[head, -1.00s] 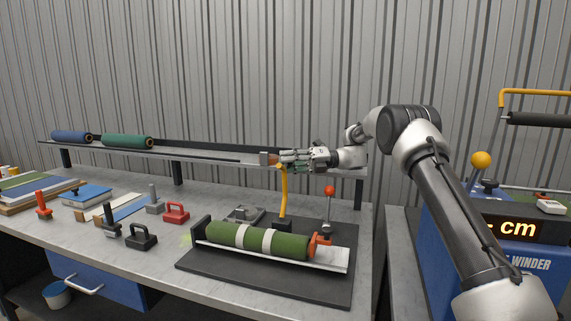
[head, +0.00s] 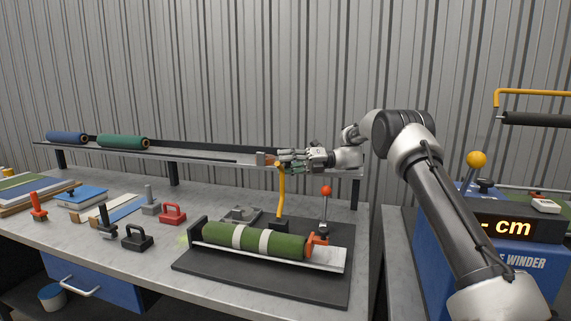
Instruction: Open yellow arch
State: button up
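The yellow arch (head: 281,195) stands upright at the back of a dark base plate (head: 230,277), its top reaching the rail's front edge. My gripper (head: 279,160) points left at the arch's top, with its fingers around or just beside it. The fingers are too small here to tell whether they are closed on it. A green turf roll (head: 270,241) with two white bands lies in the cradle in front of the arch.
A red-knobbed lever (head: 326,191) stands right of the arch. A rail (head: 200,152) holding blue (head: 67,137) and green (head: 122,142) rolls runs behind. Stamps and a red-handled block (head: 172,213) lie left. The blue winder (head: 510,262) stands right.

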jog(key=shift+r, duration=0.1)
notch_tip(320, 180, up, 10)
jog(key=shift+f, duration=0.1)
dwell(0.5)
